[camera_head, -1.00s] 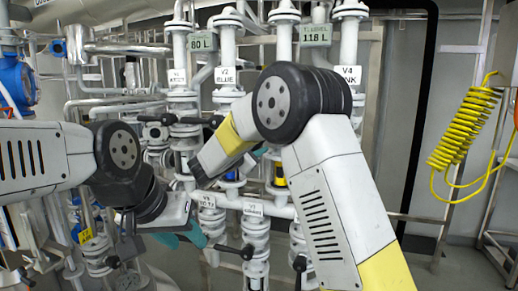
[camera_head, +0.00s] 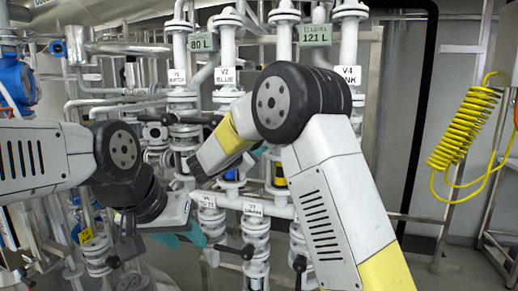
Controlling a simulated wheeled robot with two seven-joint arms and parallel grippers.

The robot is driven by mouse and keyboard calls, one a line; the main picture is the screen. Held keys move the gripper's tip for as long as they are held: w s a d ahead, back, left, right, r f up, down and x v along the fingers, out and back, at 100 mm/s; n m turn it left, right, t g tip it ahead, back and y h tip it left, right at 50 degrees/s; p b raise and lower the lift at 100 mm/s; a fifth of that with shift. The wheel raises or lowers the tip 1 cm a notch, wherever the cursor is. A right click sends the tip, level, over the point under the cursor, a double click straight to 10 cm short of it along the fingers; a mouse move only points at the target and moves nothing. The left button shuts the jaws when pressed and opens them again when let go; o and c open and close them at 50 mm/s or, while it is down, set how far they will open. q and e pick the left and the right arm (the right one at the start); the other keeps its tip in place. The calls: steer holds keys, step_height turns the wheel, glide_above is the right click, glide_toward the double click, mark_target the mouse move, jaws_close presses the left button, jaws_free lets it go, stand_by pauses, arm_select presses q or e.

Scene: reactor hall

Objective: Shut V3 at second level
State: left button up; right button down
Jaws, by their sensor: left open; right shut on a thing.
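The V3 label is not in view; my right arm covers the pipe between the V2 label (camera_head: 224,75) and the V4 label (camera_head: 348,75). My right gripper (camera_head: 258,151) shows only as a bit of teal behind my forearm, at the valves below V2 and the hidden stretch. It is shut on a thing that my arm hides. My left gripper (camera_head: 193,236), with teal fingers, is open beside the lower valves, left of a dark lever (camera_head: 233,251). I cannot see anything between its fingers.
Two level displays read 80 L (camera_head: 201,43) and 121 L (camera_head: 315,35). The V1 label (camera_head: 177,76) is at the left. A yellow coiled hose (camera_head: 462,130) hangs at the right, with open floor below.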

steer(key=w+a+r+m+g+y, duration=0.1)
steer(key=a+r+m+y, duration=0.1)
steer(key=r+m, duration=0.6)
steer(key=shift+a, duration=0.9)
steer(key=shift+w+m, duration=0.1)
steer(key=shift+m, duration=0.2)
steer(key=c, duration=1.3)
jaws_free()
steer(key=shift+f, duration=0.15)
steer(key=v, duration=0.8)
steer(key=shift+d, duration=0.15)
